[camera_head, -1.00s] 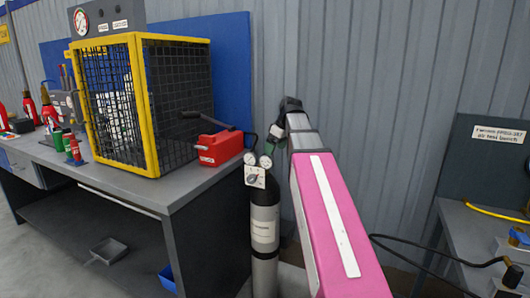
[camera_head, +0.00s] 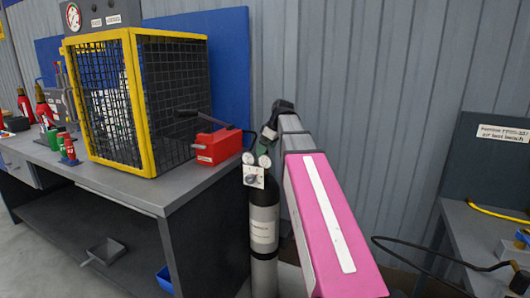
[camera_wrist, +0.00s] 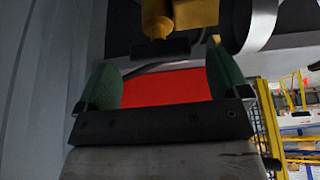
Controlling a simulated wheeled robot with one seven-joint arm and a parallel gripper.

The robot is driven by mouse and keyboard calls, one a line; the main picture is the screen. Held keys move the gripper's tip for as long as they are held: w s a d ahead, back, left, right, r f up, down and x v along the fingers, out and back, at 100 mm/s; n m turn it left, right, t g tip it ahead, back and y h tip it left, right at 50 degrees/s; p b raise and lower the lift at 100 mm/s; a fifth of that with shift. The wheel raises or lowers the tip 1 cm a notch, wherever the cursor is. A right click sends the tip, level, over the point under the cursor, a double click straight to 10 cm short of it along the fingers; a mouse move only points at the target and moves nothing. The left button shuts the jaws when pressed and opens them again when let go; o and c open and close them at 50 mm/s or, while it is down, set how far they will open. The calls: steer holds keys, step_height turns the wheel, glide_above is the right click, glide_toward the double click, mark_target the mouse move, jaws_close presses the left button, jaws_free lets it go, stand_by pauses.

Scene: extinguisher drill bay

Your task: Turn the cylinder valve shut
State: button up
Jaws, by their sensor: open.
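The dark cylinder (camera_head: 263,215) with a pale label stands upright beside the bench in the head view. Two round gauges and a white plate with a knob (camera_head: 252,180) are at its top. My gripper (camera_head: 266,143) is just above the gauges, and my arm covers part of the area. The cylinder valve is mostly hidden there. In the wrist view my gripper's green pads (camera_wrist: 163,80) are apart with nothing clearly held. A brass fitting (camera_wrist: 165,18) with a dark piece below it shows at the top; I cannot tell whether it is the valve.
A red box (camera_head: 217,146) with a lever sits on the bench's right end, and it fills the gap behind the pads in the wrist view. A yellow-framed mesh cage (camera_head: 146,105) stands beside it. A second bench with a hose (camera_head: 430,253) is at right.

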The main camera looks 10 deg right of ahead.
steer(key=shift+x, duration=1.05)
steer(key=c, duration=0.9)
steer(key=shift+c, duration=0.2)
